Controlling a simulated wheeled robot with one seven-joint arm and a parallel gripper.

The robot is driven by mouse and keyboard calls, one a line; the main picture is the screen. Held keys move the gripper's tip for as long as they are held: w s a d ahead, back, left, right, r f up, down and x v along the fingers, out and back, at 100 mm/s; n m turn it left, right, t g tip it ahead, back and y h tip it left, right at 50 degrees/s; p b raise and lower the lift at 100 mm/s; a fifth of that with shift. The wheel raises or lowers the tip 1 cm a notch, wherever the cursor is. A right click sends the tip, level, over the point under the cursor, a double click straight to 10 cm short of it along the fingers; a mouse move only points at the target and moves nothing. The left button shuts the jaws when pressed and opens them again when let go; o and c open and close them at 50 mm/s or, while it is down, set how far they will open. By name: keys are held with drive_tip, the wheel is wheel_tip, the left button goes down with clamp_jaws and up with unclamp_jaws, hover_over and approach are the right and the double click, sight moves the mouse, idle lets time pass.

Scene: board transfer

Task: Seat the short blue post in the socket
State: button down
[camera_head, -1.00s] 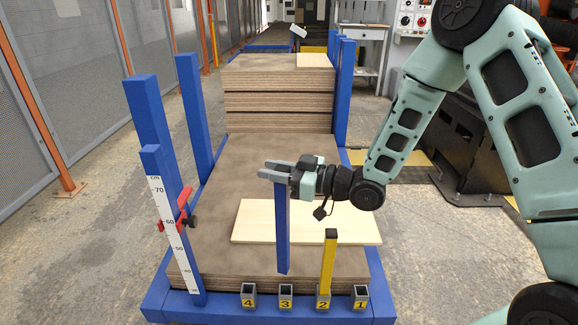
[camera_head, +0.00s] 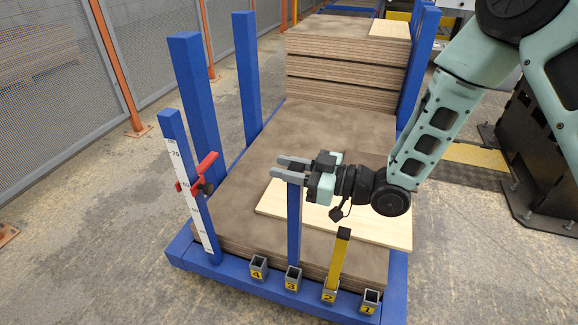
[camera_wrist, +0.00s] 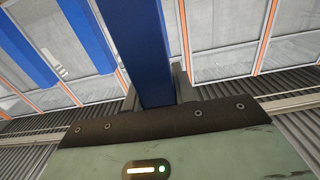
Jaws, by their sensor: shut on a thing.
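My gripper (camera_head: 283,168) is shut on the short blue post (camera_head: 294,225), near its top end. The post hangs upright in front of the board stack. Its lower end shows just above and behind socket 3 (camera_head: 293,281) in the head view; I cannot tell the exact gap. Socket 3 looks empty. In the wrist view the blue post (camera_wrist: 142,50) runs up between the jaws, and the fingers are partly hidden behind it. Socket 4 (camera_head: 258,270) and socket 1 (camera_head: 369,302) look empty. A yellow post (camera_head: 340,262) stands in socket 2 (camera_head: 329,292).
A pale board (camera_head: 380,230) lies on the low brown board stack (camera_head: 240,200). Tall blue posts (camera_head: 196,100) and a scale post with a red clamp (camera_head: 203,172) stand at the left. A higher stack (camera_head: 345,70) stands behind.

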drive_tip(key=b, duration=0.5)
hover_over(295, 223)
drive_tip(key=w+a, duration=0.2)
drive_tip(key=shift+w+d+f, duration=0.1)
drive_tip(key=shift+d+f, duration=0.05)
drive_tip(key=shift+f, duration=2.75)
wheel_tip(295, 223, down, 6)
drive_tip(key=b, duration=0.4)
idle(0.5)
drive_tip(key=shift+f, duration=0.25)
